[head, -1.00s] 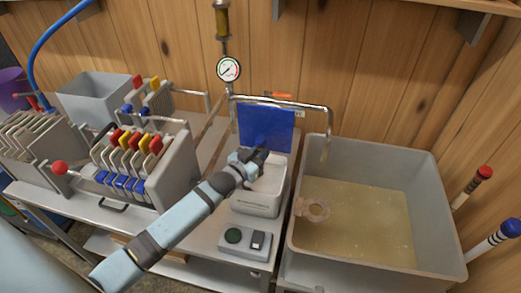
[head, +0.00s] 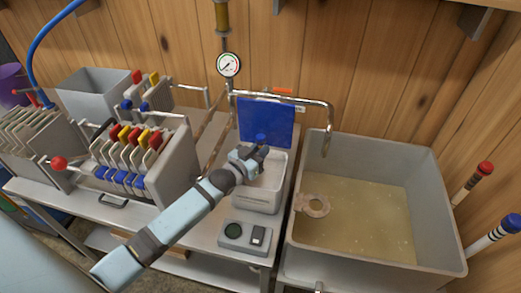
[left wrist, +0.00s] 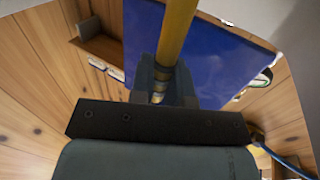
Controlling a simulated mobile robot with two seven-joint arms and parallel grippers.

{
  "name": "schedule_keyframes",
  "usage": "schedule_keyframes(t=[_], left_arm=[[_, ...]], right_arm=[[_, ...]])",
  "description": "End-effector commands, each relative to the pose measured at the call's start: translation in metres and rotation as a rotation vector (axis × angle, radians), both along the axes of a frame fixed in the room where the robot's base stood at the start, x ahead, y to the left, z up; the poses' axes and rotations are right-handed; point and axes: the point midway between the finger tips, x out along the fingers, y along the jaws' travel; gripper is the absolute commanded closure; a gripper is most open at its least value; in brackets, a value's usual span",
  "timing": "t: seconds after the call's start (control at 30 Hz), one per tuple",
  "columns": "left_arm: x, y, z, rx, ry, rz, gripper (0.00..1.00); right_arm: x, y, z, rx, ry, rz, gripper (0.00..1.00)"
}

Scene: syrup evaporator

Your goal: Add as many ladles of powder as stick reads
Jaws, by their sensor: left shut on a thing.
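My left gripper (head: 262,151) is over the white powder bin (head: 256,201), whose blue lid (head: 266,118) stands open behind it. White powder (head: 268,178) shows inside. In the left wrist view the gripper (left wrist: 160,88) is shut on a yellow handle (left wrist: 177,35). The lower end of what it holds is hidden, so I cannot tell whether it carries powder. Two striped sticks, one with a red top (head: 485,168) and one with a blue top (head: 511,224), stand at the right. My right gripper is not in view.
A filter press (head: 170,165), a gauge (head: 228,65) and a switch box (head: 244,235) surround the bin.

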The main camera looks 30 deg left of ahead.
Motion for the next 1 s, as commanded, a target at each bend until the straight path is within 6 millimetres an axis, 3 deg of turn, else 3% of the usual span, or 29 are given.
schedule_keyframes(t=[1.0], left_arm=[[0.000,0.000,0.105,0.001,-0.001,0.000,1.00]], right_arm=[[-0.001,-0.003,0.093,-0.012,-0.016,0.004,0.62]])
